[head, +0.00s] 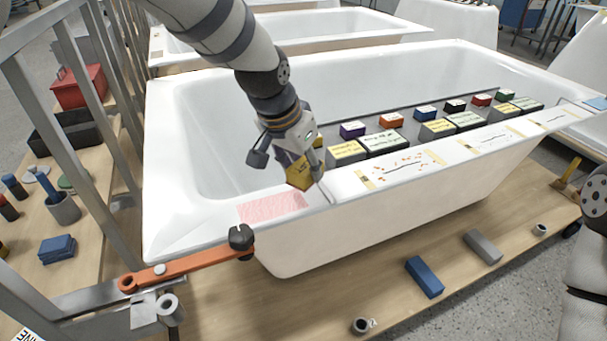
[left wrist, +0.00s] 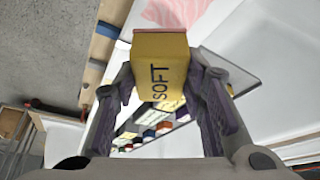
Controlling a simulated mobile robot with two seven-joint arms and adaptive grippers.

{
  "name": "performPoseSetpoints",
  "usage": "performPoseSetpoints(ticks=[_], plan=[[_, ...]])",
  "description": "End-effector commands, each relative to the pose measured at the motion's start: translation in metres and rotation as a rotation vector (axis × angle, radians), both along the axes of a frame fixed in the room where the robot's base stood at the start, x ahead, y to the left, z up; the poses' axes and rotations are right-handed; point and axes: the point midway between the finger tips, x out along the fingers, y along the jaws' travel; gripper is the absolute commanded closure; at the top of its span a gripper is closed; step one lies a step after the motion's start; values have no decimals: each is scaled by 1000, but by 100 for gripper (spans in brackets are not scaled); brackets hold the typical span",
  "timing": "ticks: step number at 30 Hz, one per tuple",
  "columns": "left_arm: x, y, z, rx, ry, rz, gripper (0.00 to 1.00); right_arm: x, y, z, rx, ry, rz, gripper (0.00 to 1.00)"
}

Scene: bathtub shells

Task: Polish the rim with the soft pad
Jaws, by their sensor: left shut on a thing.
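The word SOFT shows on the pad in the left wrist view (left wrist: 160,65), between both fingers (left wrist: 167,95). The pad is at the near rim (head: 225,222) of the front white bathtub, beside a pink hatched patch (head: 272,207) to its left. I cannot tell whether the pad touches the rim. The pink patch also shows in the left wrist view (left wrist: 178,12). My right gripper is out of view.
Labelled blocks (head: 383,144) line a shelf across the tub. Marked sections (head: 400,168) continue along the rim. An orange clamp arm (head: 190,268) reaches the tub's front left corner.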

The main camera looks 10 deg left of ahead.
Motion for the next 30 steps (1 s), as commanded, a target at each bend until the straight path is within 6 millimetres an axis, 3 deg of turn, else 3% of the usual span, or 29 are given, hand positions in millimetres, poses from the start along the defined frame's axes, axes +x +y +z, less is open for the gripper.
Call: performPoseSetpoints(ticks=[10,30], plan=[[-1,1,29,-1,-2,4,88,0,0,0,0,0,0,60],[-2,1,31,0,0,4,88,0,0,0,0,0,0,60]])
